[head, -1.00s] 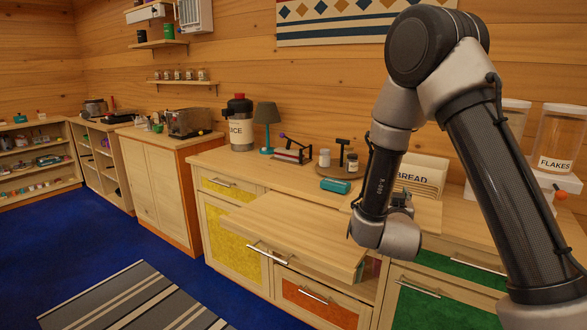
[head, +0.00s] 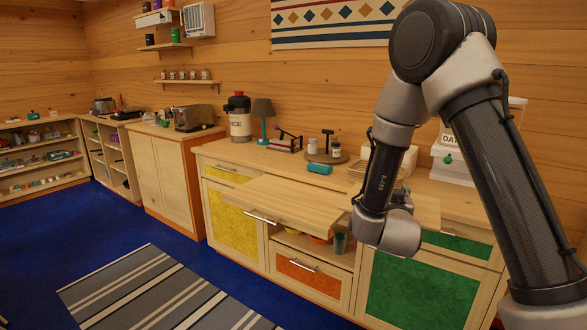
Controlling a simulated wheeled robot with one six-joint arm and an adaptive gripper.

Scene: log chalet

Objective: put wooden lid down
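A pale wooden panel (head: 290,201), the likeliest wooden lid, juts out roughly level from the counter front, with a metal bar handle (head: 262,218) at its front edge. Below it is an open compartment holding a green cup (head: 340,244) and small yellow and orange items, partly hidden by the panel. My gripper (head: 402,197) is to the right of the panel, partly hidden behind my wrist. I see nothing held in it, and its fingers are too small and covered to judge. It looks apart from the handle.
The counter (head: 225,152) carries a juice dispenser (head: 239,122), a lamp (head: 262,115), a teal box (head: 320,168) and a round tray with jars. An orange drawer (head: 308,280) and green door (head: 420,297) are below. Blue floor (head: 215,268) and a striped rug (head: 150,295) lie at left.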

